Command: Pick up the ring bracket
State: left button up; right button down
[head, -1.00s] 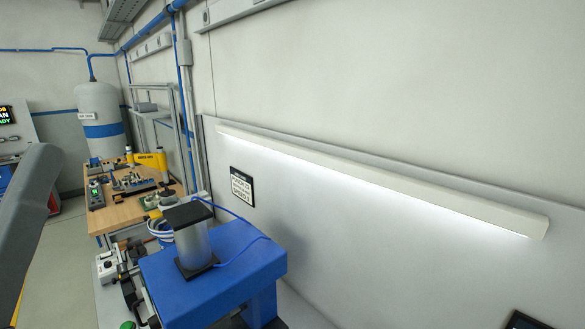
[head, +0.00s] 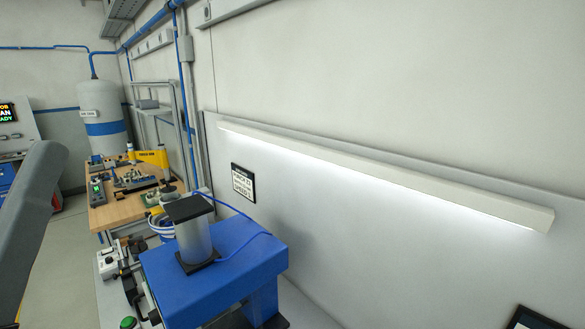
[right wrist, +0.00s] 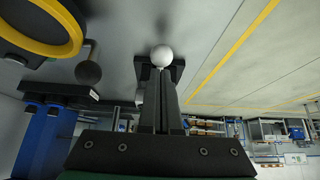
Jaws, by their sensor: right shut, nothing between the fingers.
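I cannot make out the ring bracket in either view. My right gripper (right wrist: 160,78) shows in the right wrist view, its two dark fingers closed together with nothing held between them. A white ball (right wrist: 162,55) shows just past the fingertips, in front of a dark block; I cannot tell how far off it is. Neither gripper shows in the head view, and my left gripper is out of sight.
In the head view a blue press stand (head: 215,262) carries a grey cylinder (head: 194,240). Behind it is a wooden bench (head: 112,214) with small parts and fixtures. A yellow-ringed dark round thing (right wrist: 42,28) is at the right wrist view's upper left.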

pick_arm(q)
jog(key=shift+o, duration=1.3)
